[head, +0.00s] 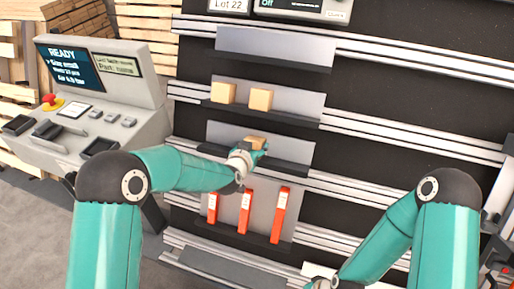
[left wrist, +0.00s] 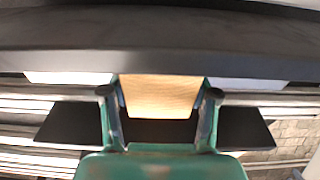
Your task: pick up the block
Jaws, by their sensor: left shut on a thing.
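A light wooden block (head: 255,142) is at the middle shelf of the rack in the head view. My left gripper (head: 257,148) is shut on it. In the left wrist view the block (left wrist: 160,96) sits between the two fingers, one on each side. Whether the block touches the shelf (head: 295,166) is hard to tell. Two similar wooden blocks stand on the shelf above, a left one (head: 223,92) and a right one (head: 261,99). My right gripper (head: 320,283) shows only in part at the bottom edge of the head view; its fingers are unclear.
Orange-red upright pieces (head: 245,212) stand on the lower shelf, below my left gripper. A grey control console (head: 130,95) with a screen reading READY stands at the left. Metal rails (head: 400,145) cross the dark rack. The top shelf (head: 270,45) is empty.

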